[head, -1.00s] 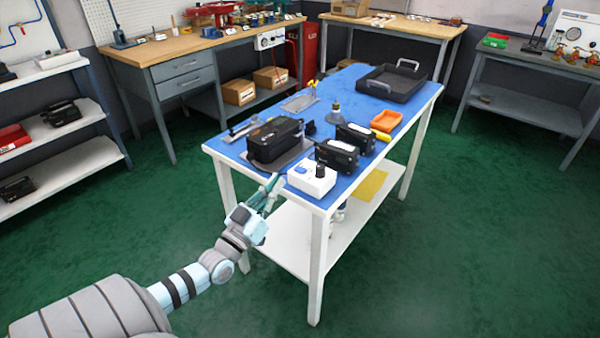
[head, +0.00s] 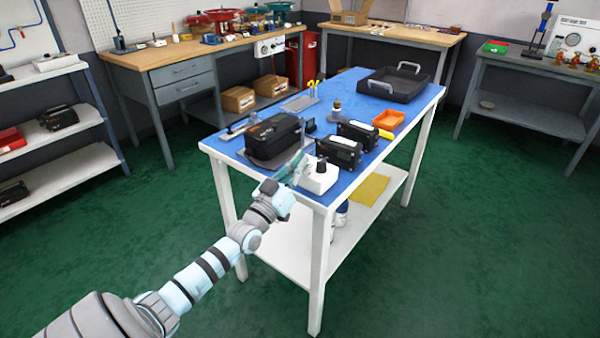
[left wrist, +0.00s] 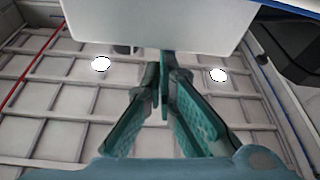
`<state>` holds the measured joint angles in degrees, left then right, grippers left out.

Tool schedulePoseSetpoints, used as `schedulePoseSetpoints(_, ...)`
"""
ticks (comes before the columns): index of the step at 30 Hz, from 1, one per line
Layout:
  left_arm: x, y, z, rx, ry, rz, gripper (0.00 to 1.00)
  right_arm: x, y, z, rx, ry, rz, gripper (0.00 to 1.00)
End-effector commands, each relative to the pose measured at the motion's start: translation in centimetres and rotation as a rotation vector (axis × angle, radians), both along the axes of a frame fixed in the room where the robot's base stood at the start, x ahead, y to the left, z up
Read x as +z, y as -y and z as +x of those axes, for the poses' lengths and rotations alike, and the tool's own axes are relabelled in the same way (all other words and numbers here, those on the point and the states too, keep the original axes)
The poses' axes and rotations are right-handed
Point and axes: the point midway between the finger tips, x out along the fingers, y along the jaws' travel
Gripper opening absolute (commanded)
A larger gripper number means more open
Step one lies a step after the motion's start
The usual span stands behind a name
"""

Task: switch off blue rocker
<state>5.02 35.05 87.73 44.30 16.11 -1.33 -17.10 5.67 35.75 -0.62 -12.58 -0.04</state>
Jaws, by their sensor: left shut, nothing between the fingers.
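The white switch box (head: 321,180) with a black knob (head: 321,164) on top stands at the near corner of the blue-topped table. In the head view my left gripper (head: 300,163) is at the left side of this box and covers part of it. The blue rocker, seen on the box a second ago, is hidden behind the gripper now. In the left wrist view my left gripper's green fingers (left wrist: 166,62) meet at the tips, shut and empty. Their tips are close to a pale box face (left wrist: 160,22); I cannot tell whether they touch it. My right gripper is not in view.
A black case (head: 272,137) stands just left of the gripper. Two black devices (head: 338,151) stand behind the box. An orange tray (head: 388,119) and a black tray (head: 395,88) lie farther back on the blue table top (head: 345,88).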

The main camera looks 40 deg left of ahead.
Motion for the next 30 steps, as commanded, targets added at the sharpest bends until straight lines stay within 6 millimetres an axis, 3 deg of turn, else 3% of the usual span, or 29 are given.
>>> schedulePoseSetpoints(10, -0.2, 0.0, 0.0, 0.0, 0.001, 0.006, 0.0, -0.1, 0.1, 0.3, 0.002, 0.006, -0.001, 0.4)
schedulePoseSetpoints(14, -1.6, 0.3, 0.0, 0.0, -0.001, 0.11, 0.0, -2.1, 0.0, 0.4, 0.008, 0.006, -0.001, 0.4)
schedulePoseSetpoints(21, -1.0, 0.3, 0.0, 0.0, -0.006, 0.112, 0.0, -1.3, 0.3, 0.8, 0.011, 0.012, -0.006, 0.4)
schedulePoseSetpoints(26, 0.6, 0.6, 0.0, -0.002, -0.004, 0.112, 0.0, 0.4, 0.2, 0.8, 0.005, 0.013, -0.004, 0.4)
schedulePoseSetpoints(30, 3.8, 1.2, 0.1, -0.005, 0.002, 0.115, 0.0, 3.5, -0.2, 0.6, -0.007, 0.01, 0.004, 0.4)
